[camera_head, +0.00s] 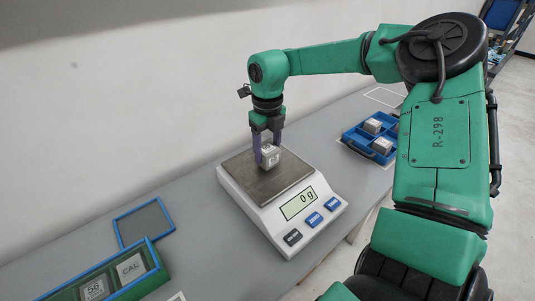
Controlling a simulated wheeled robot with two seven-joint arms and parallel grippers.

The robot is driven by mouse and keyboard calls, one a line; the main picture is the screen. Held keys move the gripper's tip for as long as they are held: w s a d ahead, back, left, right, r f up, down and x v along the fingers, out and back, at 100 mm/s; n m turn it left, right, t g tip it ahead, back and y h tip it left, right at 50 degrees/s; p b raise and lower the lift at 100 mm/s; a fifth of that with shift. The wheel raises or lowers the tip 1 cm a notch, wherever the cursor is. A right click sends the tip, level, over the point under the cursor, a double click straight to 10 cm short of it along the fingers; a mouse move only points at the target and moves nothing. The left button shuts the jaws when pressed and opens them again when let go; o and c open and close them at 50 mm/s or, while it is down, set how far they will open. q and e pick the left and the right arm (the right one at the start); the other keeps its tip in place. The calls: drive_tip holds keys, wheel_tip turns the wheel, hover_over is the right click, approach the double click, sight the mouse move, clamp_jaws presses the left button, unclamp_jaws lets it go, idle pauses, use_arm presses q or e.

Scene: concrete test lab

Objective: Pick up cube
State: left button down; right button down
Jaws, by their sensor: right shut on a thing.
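A small light-grey cube (270,156) with dark markings is held between the purple fingers of my right gripper (268,153). It is over the brown-grey plate of the white scale (230,184). The scale's display reads 0 g. I cannot tell for certain whether the cube touches the plate. The gripper points down, and its arm comes in from the right. Other similar cubes (373,126) sit in the blue tray (352,143) to the right of the scale. My left gripper is not in view.
White outlines (384,97) mark the grey table. A wall runs along the back. Bare table lies left of the scale.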

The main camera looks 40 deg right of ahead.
sight(268, 148)
wheel_tip(268, 148, up, 19)
